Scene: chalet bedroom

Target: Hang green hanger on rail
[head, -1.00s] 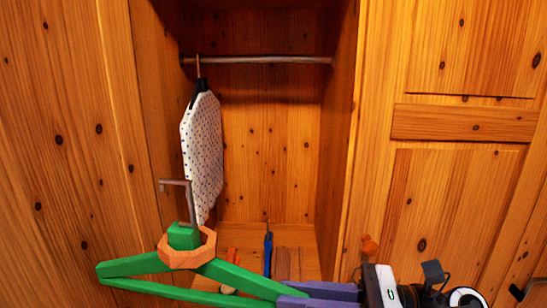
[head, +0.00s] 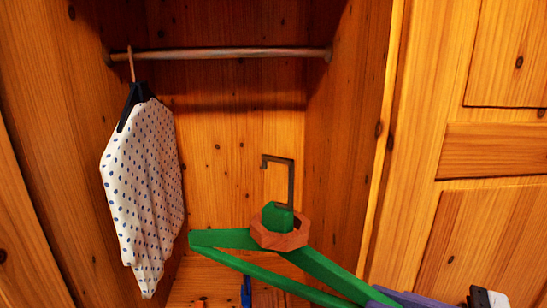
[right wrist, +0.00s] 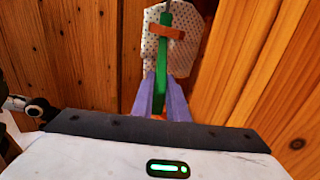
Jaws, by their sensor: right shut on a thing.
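The green hanger (head: 225,239) has a grey-brown squared hook (head: 290,180) and an orange-brown collar (head: 281,234) around its green neck. My right gripper (head: 385,298) is shut on one end of it, with purple fingers at the bottom of the head view. The hanger is upright, its hook apart from the rail and lower in the picture. The rail (head: 230,53) runs across the top of the open wardrobe. In the right wrist view the green hanger (right wrist: 162,62) shows edge-on between the purple fingers (right wrist: 161,97). My left gripper is out of view.
A white dotted garment (head: 145,190) hangs from the rail's left end on a black hanger (head: 135,98). The rail's middle and right are bare. The wardrobe's right side wall (head: 345,130) stands close right of the hook. Small items lie at the wardrobe bottom.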

